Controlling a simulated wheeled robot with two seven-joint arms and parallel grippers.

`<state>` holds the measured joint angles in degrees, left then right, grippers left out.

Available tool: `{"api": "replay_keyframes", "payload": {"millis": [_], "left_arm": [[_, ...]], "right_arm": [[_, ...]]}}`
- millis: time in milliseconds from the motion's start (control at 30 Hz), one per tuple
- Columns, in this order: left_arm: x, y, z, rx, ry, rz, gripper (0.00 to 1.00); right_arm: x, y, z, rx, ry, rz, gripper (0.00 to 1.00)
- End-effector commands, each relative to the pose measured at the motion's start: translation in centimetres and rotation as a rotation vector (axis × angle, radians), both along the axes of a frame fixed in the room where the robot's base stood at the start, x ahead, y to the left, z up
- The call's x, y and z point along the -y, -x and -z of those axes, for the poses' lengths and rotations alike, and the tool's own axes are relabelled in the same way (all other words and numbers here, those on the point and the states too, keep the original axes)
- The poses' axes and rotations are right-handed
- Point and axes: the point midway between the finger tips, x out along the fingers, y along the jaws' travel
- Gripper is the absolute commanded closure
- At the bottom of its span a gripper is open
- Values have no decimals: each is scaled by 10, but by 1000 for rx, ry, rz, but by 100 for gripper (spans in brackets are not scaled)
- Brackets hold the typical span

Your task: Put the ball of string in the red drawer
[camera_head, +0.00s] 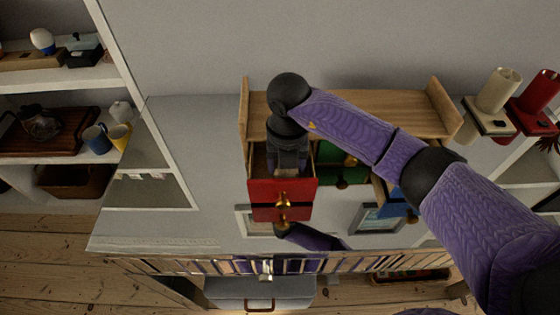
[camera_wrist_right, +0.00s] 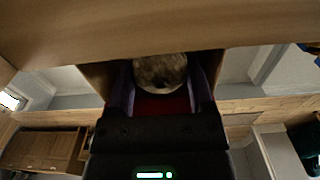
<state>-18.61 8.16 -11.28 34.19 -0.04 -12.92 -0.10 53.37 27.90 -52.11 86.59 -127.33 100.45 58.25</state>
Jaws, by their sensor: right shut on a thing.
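The ball of string (camera_wrist_right: 160,72) is a round, mottled pale-brown ball between the fingers in the right wrist view. My right gripper (camera_head: 287,170) is shut on it and points down into the open red drawer. The red drawer (camera_head: 270,190) has a red front with a brass knob and is pulled out from the small wooden organiser. In the head view the gripper hides the ball. In the wrist view red shows below the ball, between the fingers. I cannot tell whether the ball touches the drawer floor.
The wooden organiser (camera_head: 385,105) stands on the grey cabinet top (camera_head: 190,130). A green drawer (camera_head: 342,175) and a blue drawer (camera_head: 397,200) are to the right of the red one. Shelves with cups stand at the left. The cabinet top left of the organiser is clear.

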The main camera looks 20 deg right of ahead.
Motion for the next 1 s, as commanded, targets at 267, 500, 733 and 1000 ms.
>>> {"api": "replay_keyframes", "payload": {"millis": [267, 500, 733, 1000], "left_arm": [[-7, 5, 18, -15, -13, -1, 41], [-8, 2, 18, -13, -15, 0, 41], [-7, 0, 18, -10, -14, 2, 41], [-2, -1, 16, -7, -4, 0, 41]], "right_arm": [[-2, -24, 13, -2, 0, -1, 90], [-2, -24, 13, -1, 1, -1, 90], [-2, -24, 14, -1, 1, -1, 0], [-2, -24, 8, 0, 0, -1, 0]]}}
